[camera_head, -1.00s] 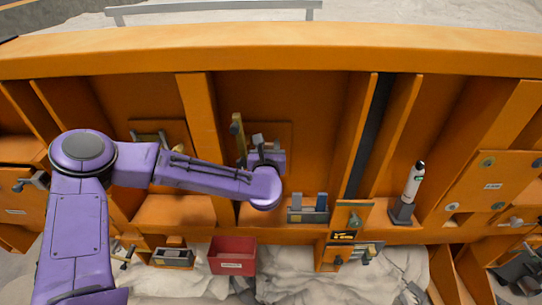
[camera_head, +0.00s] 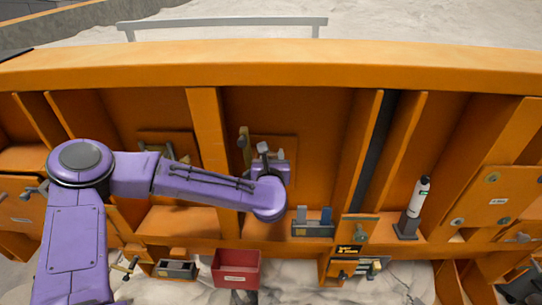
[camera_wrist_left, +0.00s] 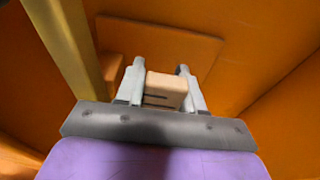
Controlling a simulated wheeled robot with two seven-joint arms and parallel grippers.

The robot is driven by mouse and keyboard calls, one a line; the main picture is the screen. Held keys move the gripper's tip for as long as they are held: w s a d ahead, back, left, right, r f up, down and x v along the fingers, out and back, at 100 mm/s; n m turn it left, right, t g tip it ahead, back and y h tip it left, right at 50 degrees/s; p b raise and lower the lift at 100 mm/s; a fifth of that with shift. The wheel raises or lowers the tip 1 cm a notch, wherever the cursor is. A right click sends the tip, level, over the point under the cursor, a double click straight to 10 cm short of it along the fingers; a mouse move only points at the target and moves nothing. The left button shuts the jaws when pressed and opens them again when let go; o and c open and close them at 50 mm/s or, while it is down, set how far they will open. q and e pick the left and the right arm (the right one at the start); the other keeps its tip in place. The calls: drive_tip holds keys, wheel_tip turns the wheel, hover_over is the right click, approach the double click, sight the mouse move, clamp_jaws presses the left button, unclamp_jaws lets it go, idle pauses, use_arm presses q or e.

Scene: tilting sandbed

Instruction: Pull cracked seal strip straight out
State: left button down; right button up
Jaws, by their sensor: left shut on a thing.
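My left gripper (camera_head: 272,158) is in front of a raised orange plate (camera_head: 288,146) on the orange wall. In the left wrist view its two grey fingers (camera_wrist_left: 160,88) are shut on a tan block (camera_wrist_left: 165,88) with dark lines across its face. I cannot tell whether this block touches the plate behind it. A long dark strip (camera_head: 377,145) runs down the wall between two ribs, right of the gripper and apart from it. I cannot tell from these views whether it is cracked. My right gripper is not in view.
An olive upright bar (camera_head: 244,143) stands close left of the gripper. A grey holder with upright blocks (camera_head: 312,230), a red bin (camera_head: 235,281) and a grey tray (camera_head: 176,271) sit below. A white bottle (camera_head: 419,195) stands at right. Orange ribs (camera_head: 207,145) flank the bay.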

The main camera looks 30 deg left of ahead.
use_arm(q)
drive_tip(key=v, duration=0.3)
drive_tip(key=shift+s+a+r+b, duration=0.15)
drive_tip(key=shift+s+b, duration=0.1)
drive_tip(key=shift+b, duration=0.05)
drive_tip(key=b+v, duration=0.1)
drive_tip(key=v, duration=0.3)
